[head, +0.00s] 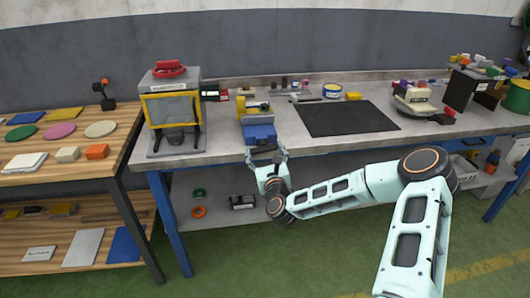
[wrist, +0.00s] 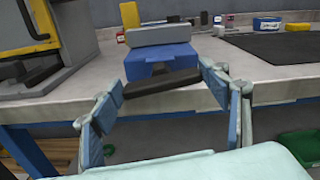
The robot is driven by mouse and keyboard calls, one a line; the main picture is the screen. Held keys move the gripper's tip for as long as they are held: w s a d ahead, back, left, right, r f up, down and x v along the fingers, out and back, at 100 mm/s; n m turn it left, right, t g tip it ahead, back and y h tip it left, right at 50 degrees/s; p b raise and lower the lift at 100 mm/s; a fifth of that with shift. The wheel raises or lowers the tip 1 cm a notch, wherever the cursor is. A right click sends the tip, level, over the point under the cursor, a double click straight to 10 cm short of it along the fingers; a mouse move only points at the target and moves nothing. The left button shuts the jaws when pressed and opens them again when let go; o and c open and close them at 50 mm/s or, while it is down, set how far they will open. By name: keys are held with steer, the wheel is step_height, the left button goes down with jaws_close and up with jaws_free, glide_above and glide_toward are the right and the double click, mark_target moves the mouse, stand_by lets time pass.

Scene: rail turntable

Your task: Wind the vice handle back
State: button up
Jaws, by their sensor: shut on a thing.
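The vice, with a blue body (head: 259,134) and a grey and yellow top, sits at the front edge of the grey workbench. Its blue front also shows in the wrist view (wrist: 158,58). The vice handle, a dark bar (wrist: 162,83), lies across in front of the vice and tilts slightly up to the right. My gripper (head: 266,156) is in front of the bench edge, just below the vice. In the wrist view my gripper (wrist: 162,88) has one finger at each end of the bar and is shut on it. The handle is mostly hidden in the head view.
A yellow-framed machine (head: 173,112) stands left of the vice. A black mat (head: 346,118) lies to the right. A wooden table (head: 62,160) with coloured discs stands at the far left. A lower shelf (head: 222,212) holds rings. The floor in front is clear.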

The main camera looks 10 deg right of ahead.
steer(key=n+b, duration=0.1)
steer(key=n, duration=0.1)
steer(key=n+b, duration=0.1)
steer(key=n, duration=0.1)
steer(key=shift+a+f, duration=0.15)
steer(key=n+b, duration=0.3)
steer(key=n, duration=0.1)
steer(key=shift+a+n, duration=0.1)
steer(key=shift+n, duration=0.2)
steer(key=n+b, duration=0.3)
steer(key=n, duration=0.1)
steer(key=shift+f+n, duration=0.15)
steer(key=shift+n, duration=0.15)
steer(key=shift+d+f+n+b, duration=0.15)
steer(key=shift+n+b, duration=4.55)
steer(key=shift+n, duration=0.4)
steer(key=shift+d+f+n+b, duration=0.1)
steer(key=shift+n+b, duration=4.55)
steer(key=shift+n, duration=0.45)
